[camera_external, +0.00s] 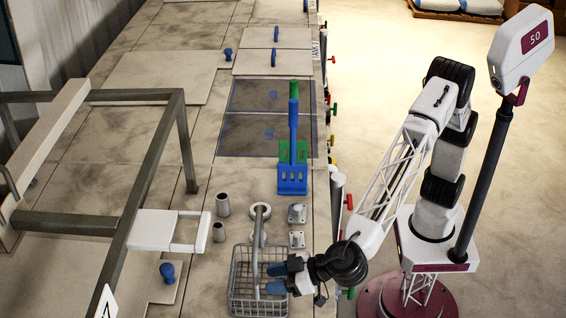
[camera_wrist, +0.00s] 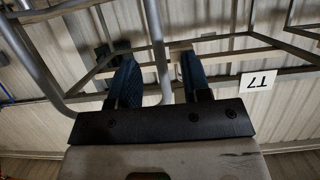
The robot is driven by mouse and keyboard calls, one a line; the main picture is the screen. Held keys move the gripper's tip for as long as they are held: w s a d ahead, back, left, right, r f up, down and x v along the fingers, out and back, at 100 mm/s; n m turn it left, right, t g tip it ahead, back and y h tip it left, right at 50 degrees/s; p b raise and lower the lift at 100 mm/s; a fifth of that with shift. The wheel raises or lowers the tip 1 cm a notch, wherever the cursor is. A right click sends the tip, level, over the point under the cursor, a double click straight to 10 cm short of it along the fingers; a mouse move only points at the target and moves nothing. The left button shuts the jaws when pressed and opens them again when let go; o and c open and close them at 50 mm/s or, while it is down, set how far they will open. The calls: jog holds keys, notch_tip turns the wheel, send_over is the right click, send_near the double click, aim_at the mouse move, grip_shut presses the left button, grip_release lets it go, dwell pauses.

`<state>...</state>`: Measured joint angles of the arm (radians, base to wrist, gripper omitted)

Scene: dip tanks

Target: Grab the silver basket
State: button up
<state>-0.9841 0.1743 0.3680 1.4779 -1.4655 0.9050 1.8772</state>
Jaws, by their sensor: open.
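The silver basket (camera_external: 243,299) is a wire basket with a tall arched handle (camera_external: 255,262). It stands at the near end of the bench in the external view. My gripper (camera_external: 272,278) has blue fingers and reaches in from the right, low over the basket beside the handle. The fingers are spread apart and empty. In the wrist view my gripper (camera_wrist: 158,75) is open, and a grey tube (camera_wrist: 155,35), which looks like the handle, runs between its fingers. I cannot tell whether either finger touches it.
A grey metal frame (camera_external: 150,165) rises on the left. A T7 label (camera_wrist: 258,82) shows in the wrist view.

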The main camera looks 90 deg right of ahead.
jog(key=shift+x, duration=2.6)
jog(key=shift+d, duration=0.1)
grip_shut()
jog(key=shift+r, duration=0.1)
